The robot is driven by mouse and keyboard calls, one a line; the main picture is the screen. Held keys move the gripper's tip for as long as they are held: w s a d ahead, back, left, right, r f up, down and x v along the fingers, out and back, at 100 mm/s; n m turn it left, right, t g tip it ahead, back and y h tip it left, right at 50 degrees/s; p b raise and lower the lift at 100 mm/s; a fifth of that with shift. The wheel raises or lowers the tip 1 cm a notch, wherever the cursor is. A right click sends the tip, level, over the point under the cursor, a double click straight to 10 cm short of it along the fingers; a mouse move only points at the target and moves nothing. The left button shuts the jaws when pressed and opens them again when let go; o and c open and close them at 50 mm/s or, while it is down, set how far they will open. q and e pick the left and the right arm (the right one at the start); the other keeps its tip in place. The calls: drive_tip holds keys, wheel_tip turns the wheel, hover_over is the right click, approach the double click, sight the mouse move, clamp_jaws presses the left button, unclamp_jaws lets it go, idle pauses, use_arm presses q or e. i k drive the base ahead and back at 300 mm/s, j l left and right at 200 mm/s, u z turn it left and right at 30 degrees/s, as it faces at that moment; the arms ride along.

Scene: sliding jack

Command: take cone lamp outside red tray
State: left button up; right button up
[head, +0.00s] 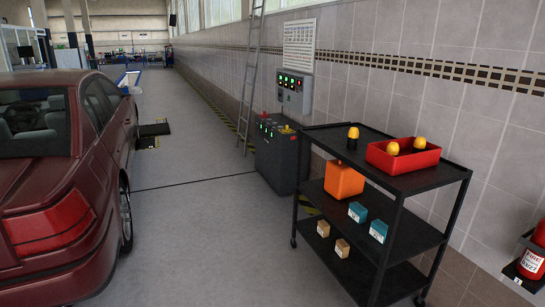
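A red tray (380,158) sits on the top shelf of a black cart (437,176). Two yellow cone lamps, a left one (393,148) and a right one (420,143), stand in the tray, with their lower parts hidden by its wall. Another yellow cone lamp (353,133) with a dark base stands upright on the cart top, outside the tray and to its left. Neither of my grippers shows in the head view.
The cart's lower shelves hold an orange container (344,180), teal boxes (358,212) and small tan boxes (323,228). A dark control cabinet (275,155) and ladder (250,75) stand behind. A maroon car (60,190) is at left; the floor between is clear. A fire extinguisher (532,262) is at right.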

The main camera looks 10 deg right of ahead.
sight(353, 135)
drive_tip(key=i+z, duration=0.15)
drive_tip(key=i, duration=2.55)
